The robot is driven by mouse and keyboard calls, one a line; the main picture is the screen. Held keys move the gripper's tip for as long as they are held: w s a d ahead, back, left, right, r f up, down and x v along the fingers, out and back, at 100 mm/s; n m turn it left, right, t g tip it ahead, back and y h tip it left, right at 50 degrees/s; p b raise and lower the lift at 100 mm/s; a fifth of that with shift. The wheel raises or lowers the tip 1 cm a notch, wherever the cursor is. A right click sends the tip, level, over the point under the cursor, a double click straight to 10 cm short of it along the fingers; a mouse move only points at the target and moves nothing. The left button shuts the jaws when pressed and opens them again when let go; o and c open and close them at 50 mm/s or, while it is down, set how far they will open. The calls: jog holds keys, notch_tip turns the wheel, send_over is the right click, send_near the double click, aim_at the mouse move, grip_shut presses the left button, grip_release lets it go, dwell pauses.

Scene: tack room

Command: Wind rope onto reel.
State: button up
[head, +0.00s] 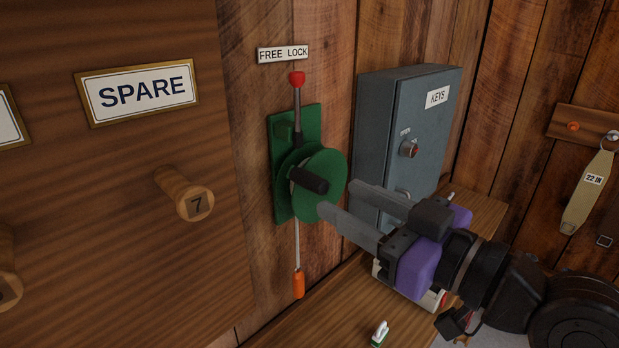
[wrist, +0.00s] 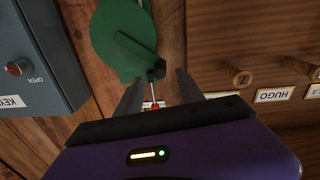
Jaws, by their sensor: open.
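A green reel (head: 325,165) is mounted on a green backplate (head: 283,207) on the plank wall. A black crank handle (head: 309,180) sticks out from its face. A lever with a red knob (head: 297,79) rises above it, below the FREE LOCK label (head: 283,54). A pale rope (head: 297,245) hangs straight down from the reel to an orange end piece (head: 299,284). My gripper (head: 339,200) is open and empty, its fingers pointing at the crank handle. In the wrist view, the crank handle (wrist: 158,70) shows near the gap between the fingertips (wrist: 158,78); contact is not visible.
A grey KEYS cabinet (head: 389,140) stands just right of the reel. A wooden board with a numbered peg (head: 190,195) and SPARE plate (head: 137,92) is at left. A wooden shelf (head: 340,317) lies below, holding a small white-and-green item (head: 380,333). A strap (head: 587,192) hangs at right.

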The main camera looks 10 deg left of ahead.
aim_at(325, 190)
jog(key=p+x, duration=0.1)
jog(key=x, duration=0.6)
jog(key=shift+w+a, duration=0.2)
jog(key=shift+a, duration=0.05)
grip_shut()
dwell(1.2)
